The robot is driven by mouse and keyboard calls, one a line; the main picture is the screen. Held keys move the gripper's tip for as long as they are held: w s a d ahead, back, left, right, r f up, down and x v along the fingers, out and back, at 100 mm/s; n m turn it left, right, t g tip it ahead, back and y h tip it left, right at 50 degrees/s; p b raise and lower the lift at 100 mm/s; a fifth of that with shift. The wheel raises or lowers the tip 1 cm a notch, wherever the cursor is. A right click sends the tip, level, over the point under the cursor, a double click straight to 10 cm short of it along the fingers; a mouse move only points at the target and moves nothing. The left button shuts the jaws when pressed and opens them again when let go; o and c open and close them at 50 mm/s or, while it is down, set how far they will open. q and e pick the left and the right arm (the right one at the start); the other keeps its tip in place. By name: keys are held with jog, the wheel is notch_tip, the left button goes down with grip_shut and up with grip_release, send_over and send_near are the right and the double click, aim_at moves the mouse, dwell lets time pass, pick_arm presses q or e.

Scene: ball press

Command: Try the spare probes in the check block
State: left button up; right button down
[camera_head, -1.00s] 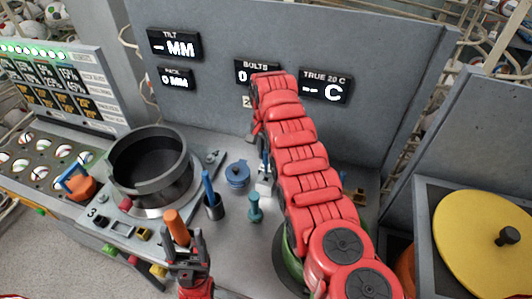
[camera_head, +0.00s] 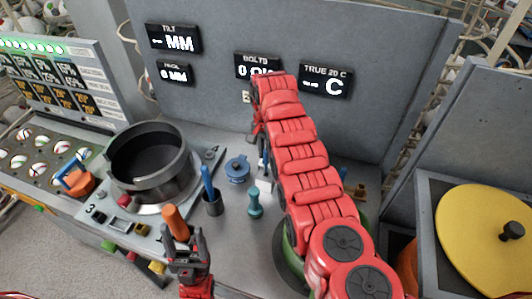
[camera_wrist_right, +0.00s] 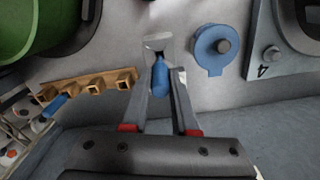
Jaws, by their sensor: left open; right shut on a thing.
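My right gripper (camera_wrist_right: 160,88) is shut on a blue-handled probe (camera_wrist_right: 160,75) in the right wrist view. The probe's far end is at a small pale block (camera_wrist_right: 158,41), perhaps the check block; I cannot tell whether it is inserted. In the head view my red right arm hides most of this. A wooden rack (camera_wrist_right: 88,87) with square holes shows in the wrist view, with another blue-handled probe (camera_wrist_right: 53,106) at its left end. My left gripper (camera_head: 188,250) is open at the bottom of the head view, close to an orange cylinder (camera_head: 175,222).
A large dark pot (camera_head: 150,160) stands left of centre. A blue lidded pot (camera_head: 237,170), a dark cup (camera_head: 213,205) with a blue stick, and a teal piece (camera_head: 254,203) stand on the bench. A yellow lid (camera_head: 485,230) is at right. Display panels hang on the back wall.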

aim_at(266, 172)
jog(key=shift+f, duration=0.15)
jog(key=shift+f+b, duration=0.55)
jog(key=shift+f, duration=0.1)
jog(key=shift+f, duration=0.1)
jog(key=shift+f+b, duration=0.55)
jog(key=shift+f, duration=0.1)
jog(key=shift+f, duration=0.15)
jog(key=shift+f+b, duration=0.6)
jog(key=shift+f, duration=0.05)
jog(key=shift+f, duration=0.1)
dwell(0.4)
jog(key=shift+f+b, duration=0.45)
jog(key=shift+f, duration=0.1)
jog(key=c, duration=0.6)
grip_release()
